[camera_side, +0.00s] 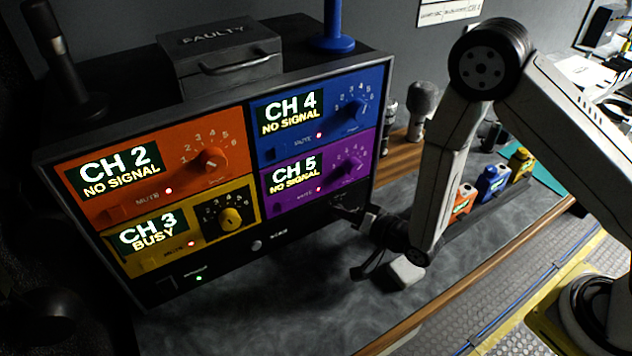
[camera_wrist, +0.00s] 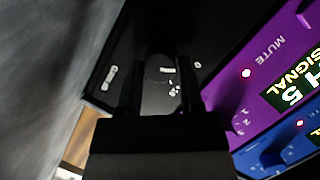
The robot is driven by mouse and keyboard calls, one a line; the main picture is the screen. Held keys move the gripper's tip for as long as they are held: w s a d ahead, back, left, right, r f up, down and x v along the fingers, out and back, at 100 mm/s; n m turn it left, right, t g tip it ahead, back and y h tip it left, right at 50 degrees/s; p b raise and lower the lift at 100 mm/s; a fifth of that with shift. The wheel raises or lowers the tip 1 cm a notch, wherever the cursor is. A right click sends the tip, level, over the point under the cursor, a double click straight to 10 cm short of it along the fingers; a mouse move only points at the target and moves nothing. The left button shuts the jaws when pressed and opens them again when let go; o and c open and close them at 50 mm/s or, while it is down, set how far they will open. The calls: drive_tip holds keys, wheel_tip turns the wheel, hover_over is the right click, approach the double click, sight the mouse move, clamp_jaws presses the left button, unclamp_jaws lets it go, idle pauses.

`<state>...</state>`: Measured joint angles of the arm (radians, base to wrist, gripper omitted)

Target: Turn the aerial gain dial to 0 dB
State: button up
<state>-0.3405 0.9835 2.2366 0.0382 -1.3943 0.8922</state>
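A rack unit holds a black panel (camera_side: 349,195) at its lower right, below the purple CH 5 panel. My gripper (camera_side: 350,212) is at that panel and covers much of it in the side view. In the wrist view, the fingers of my gripper (camera_wrist: 163,75) stand apart over the black panel (camera_wrist: 120,55). A dim grey rounded shape (camera_wrist: 158,100), perhaps the dial, shows between them, with small white marks beside it. I see no clear finger contact with it. Its label, pointer and setting cannot be read.
Orange CH 2 (camera_side: 140,190), yellow CH 3 (camera_side: 215,240), blue CH 4 (camera_side: 340,132) and purple CH 5 (camera_side: 345,180) panels with knobs are close by. A white block (camera_side: 407,271) lies on the grey table (camera_side: 330,310). Microphones (camera_side: 424,100) stand at the right behind my arm.

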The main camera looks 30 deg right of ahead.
drive_tip(key=o, duration=0.3)
drive_tip(key=shift+s, duration=0.15)
drive_tip(key=shift+v, duration=3.8)
drive_tip(key=shift+d, duration=0.1)
